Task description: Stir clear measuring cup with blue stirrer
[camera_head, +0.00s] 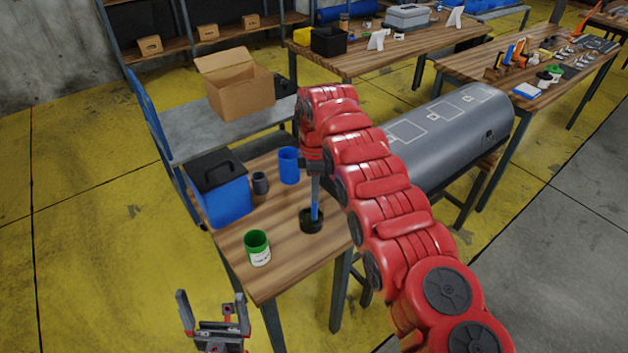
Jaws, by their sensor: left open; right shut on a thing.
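My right gripper (314,178) points down over the small wooden table and is shut on the blue stirrer (315,207). The stirrer is upright, with its lower end at a short, round, dark container (311,226) on the table. The end seems to be inside the container, but its tip is hidden. I cannot clearly make out a clear measuring cup; whether the dark container is that cup, I cannot tell. My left gripper (212,308) is open and empty, low at the front left, apart from the table.
The small wooden table (285,265) also bears a green can with a white label (257,250), a dark mug (260,184), a blue cup (289,166) and a blue box with a black lid (222,203). Behind are a cart with a cardboard box (240,98) and a grey cylinder (450,135).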

